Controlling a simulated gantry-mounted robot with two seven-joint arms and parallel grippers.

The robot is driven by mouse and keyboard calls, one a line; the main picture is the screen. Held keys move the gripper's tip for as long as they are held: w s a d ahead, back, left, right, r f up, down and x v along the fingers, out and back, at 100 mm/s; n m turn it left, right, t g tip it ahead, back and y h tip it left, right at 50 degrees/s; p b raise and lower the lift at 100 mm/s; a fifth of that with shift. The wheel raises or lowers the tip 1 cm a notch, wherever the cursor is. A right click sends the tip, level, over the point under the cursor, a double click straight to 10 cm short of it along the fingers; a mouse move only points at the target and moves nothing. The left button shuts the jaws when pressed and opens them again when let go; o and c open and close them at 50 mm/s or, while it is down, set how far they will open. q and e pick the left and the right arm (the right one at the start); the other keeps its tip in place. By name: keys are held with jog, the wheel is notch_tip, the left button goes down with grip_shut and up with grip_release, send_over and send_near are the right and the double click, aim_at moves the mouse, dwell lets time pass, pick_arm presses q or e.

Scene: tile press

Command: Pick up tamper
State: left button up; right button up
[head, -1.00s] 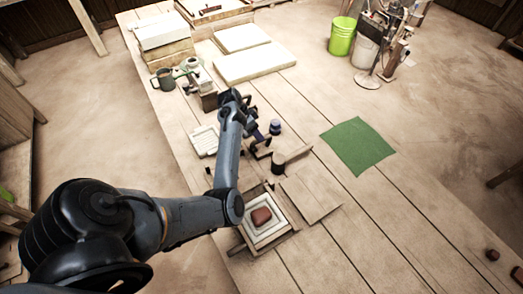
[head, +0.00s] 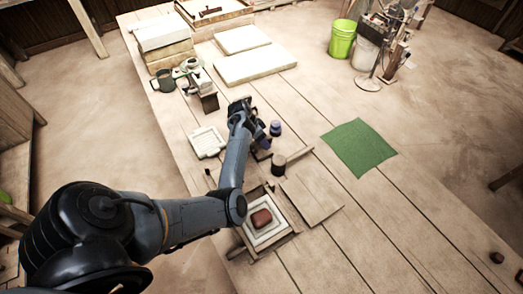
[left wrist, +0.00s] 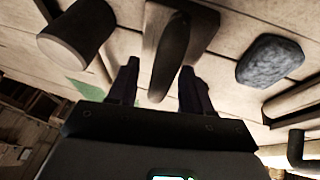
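The tamper looks to be the brown block with an upright, rounded handle (left wrist: 172,68), in the middle of the left wrist view. In the head view it is mostly hidden by my left gripper (head: 263,142), with a brown part (head: 262,155) showing below. In the left wrist view my left gripper (left wrist: 158,88) is open. Its two dark fingers stand on either side of the handle, with a gap visible on both sides. My right gripper is not in view.
A dark cylinder (head: 279,163) and a dark blue lump (head: 275,128) stand close on either side of the gripper. A framed press with a red-brown clay piece (head: 261,218) lies nearer. A green cloth (head: 358,147) lies to the right, with bare boards around it.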

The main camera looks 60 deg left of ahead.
pick_arm(q)
grip_shut()
jog(key=shift+r, duration=0.1)
notch_tip(320, 180, up, 10)
jog(key=shift+f+p, duration=0.1)
jog(key=shift+p, duration=0.9)
jog(key=c, duration=0.5)
grip_release()
jog(key=shift+c, duration=0.2)
grip_shut()
